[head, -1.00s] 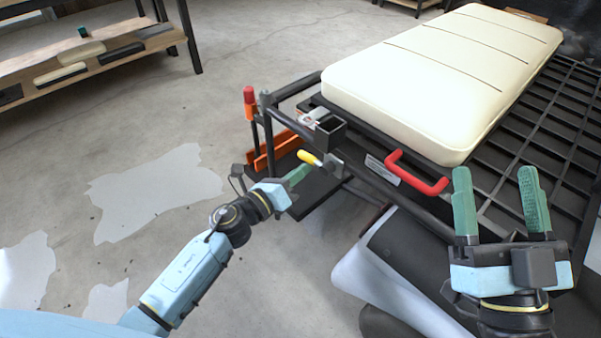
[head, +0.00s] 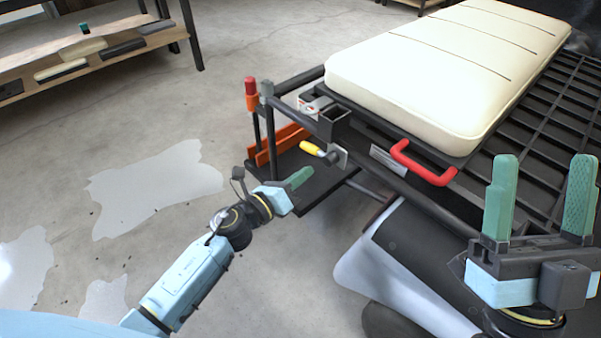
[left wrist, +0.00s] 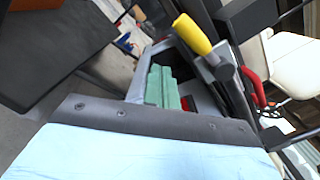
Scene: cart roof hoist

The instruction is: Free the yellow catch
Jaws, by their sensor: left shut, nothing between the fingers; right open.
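The yellow catch (head: 313,148) is a small yellow-handled lever on a metal plate at the front rail of the cart roof rack. It also shows in the left wrist view (left wrist: 192,34), just beyond my fingers and to their right. My left gripper (head: 299,178) is shut and empty, a little below and left of the catch, apart from it in the head view. Its green fingers (left wrist: 163,88) are together in the left wrist view. My right gripper (head: 540,195) is open and empty, in front of the rack's right part, right of the red handle (head: 424,164).
A cream pad (head: 450,70) lies on the dark rack (head: 565,115). A red-topped post (head: 251,95) and an orange frame (head: 280,145) stand at the rack's left corner. A wooden shelf bench (head: 90,55) is far left. The floor at left is clear.

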